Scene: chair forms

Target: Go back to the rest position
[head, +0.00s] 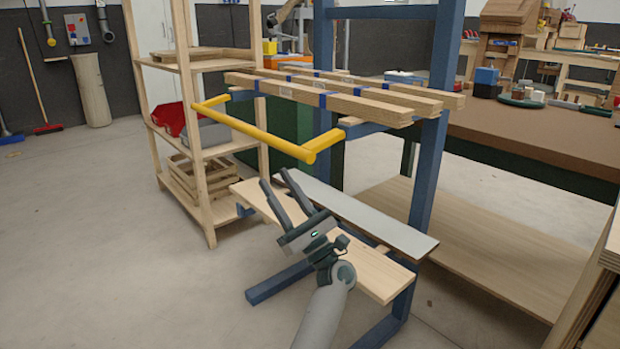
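My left gripper (274,177) is in the lower middle of the head view, on the end of my grey arm. Its two dark fingers point up and to the left and stand apart, with nothing seen held between them. It shows in front of a light wooden board (375,279) and a grey-white board (360,215) on the low part of a blue rack (426,175). I cannot tell how far it is from these boards. My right gripper is not in view.
A yellow bar (255,132) juts from the blue rack, below several wooden planks (350,100). A wooden shelf unit (188,100) stands behind at left. A brown-topped workbench (540,135) is at right.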

